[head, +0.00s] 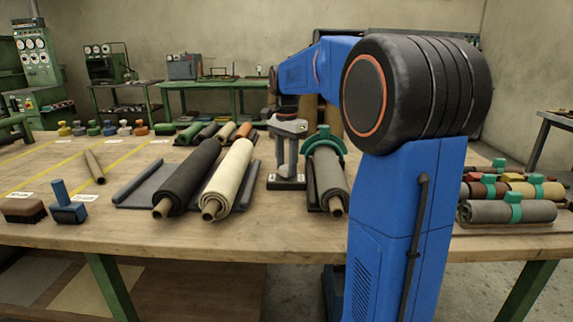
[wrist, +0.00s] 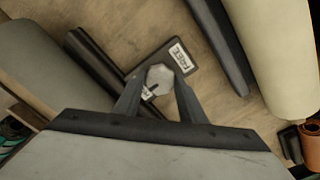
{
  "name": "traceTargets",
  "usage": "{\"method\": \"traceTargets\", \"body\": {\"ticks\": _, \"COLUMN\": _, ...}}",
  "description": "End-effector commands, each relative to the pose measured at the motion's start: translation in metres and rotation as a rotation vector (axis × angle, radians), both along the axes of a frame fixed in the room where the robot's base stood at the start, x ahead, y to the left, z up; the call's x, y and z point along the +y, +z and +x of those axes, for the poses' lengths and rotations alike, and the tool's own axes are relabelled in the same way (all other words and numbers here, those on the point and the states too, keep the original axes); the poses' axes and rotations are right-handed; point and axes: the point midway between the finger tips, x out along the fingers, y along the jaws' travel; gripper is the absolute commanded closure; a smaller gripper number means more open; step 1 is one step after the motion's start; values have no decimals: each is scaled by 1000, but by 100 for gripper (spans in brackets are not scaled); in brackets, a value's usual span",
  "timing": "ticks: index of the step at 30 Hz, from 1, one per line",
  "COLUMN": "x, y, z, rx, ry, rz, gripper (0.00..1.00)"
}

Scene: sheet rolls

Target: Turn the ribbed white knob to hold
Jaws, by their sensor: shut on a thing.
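The ribbed white knob (wrist: 158,78) sits on a small dark base plate (wrist: 178,57) between my gripper's fingers in the wrist view. A dark mark shows near its lower edge. A white label on the plate is too small to read surely. My gripper (wrist: 159,90) points down with one finger on each side of the knob and is shut on it. In the head view my gripper (head: 286,168) stands over the base plate (head: 286,184) on the table; the knob is hidden there by the fingers.
A cream roll (head: 229,180) and a black roll (head: 187,178) lie left of the plate. A grey roll (head: 329,180) under a green curved piece (head: 324,143) lies close on its right. A blue-handled tool (head: 68,207) and a brush (head: 23,210) stand at the table's left.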

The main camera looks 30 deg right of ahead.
Motion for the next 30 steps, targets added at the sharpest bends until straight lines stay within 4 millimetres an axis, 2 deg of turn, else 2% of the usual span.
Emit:
{"method": "traceTargets", "body": {"ticks": 1, "x": 0, "y": 1, "z": 1, "rx": -3, "ry": 0, "rz": 0, "gripper": 86}}
{"method": "traceTargets", "body": {"ticks": 2, "x": 0, "y": 1, "z": 1, "rx": -3, "ry": 0, "rz": 0, "gripper": 58}}
{"method": "traceTargets", "body": {"ticks": 3, "x": 0, "y": 1, "z": 1, "rx": -3, "ry": 0, "rz": 0, "gripper": 49}}
{"method": "traceTargets", "body": {"ticks": 4, "x": 0, "y": 1, "z": 1, "rx": -3, "ry": 0, "rz": 0, "gripper": 45}}
{"method": "traceTargets", "body": {"ticks": 13, "x": 0, "y": 1, "z": 0, "rx": -1, "ry": 1, "rz": 0, "gripper": 45}}
{"method": "traceTargets", "body": {"ticks": 17, "x": 0, "y": 9, "z": 1, "rx": -3, "ry": 1, "rz": 0, "gripper": 45}}
{"method": "traceTargets", "body": {"ticks": 20, "x": 0, "y": 22, "z": 1, "rx": -3, "ry": 1, "rz": 0, "gripper": 45}}
{"method": "traceTargets", "body": {"ticks": 30, "x": 0, "y": 89, "z": 1, "rx": -4, "ry": 1, "rz": -1, "gripper": 45}}
